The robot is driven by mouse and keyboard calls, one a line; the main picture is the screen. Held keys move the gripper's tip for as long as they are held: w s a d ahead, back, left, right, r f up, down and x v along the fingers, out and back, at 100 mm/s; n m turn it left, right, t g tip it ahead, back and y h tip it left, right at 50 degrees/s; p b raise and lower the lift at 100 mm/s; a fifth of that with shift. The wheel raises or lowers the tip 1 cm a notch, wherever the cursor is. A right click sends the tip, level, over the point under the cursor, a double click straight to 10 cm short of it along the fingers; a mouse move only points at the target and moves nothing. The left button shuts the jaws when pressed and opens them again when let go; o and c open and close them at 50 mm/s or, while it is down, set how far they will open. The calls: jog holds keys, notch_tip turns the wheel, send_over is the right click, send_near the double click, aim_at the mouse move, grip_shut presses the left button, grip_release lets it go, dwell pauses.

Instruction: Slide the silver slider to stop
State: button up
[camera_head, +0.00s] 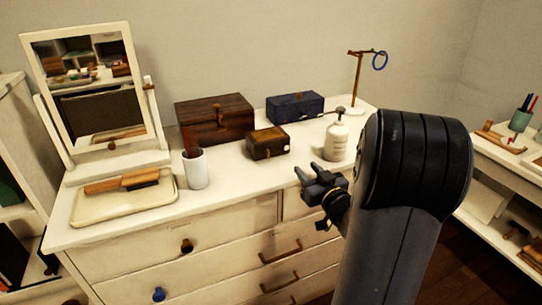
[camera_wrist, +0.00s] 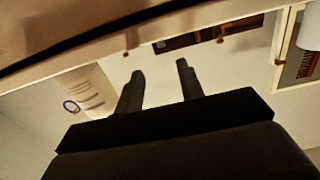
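I cannot make out a silver slider in either view. My gripper (camera_head: 308,171) is in front of the white dresser (camera_head: 225,219), near its right part, left of the pump bottle (camera_head: 338,141). In the wrist view its two dark fingers (camera_wrist: 160,69) stand apart with nothing between them, so it is open and empty. My arm hides the right part of the dresser front in the head view.
On the dresser stand a mirror (camera_head: 98,95), a tray (camera_head: 100,207) with brushes, a white cup (camera_head: 196,170), a large brown box (camera_head: 215,119), a small box (camera_head: 267,143), a dark blue box (camera_head: 295,106) and a stand with a blue ring (camera_head: 380,61).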

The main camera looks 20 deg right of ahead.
aim_at(287, 147)
jog(key=w, duration=1)
jog(key=shift+w+a, duration=0.2)
jog(key=shift+w, duration=0.2)
jog(key=shift+c, duration=0.5)
grip_shut()
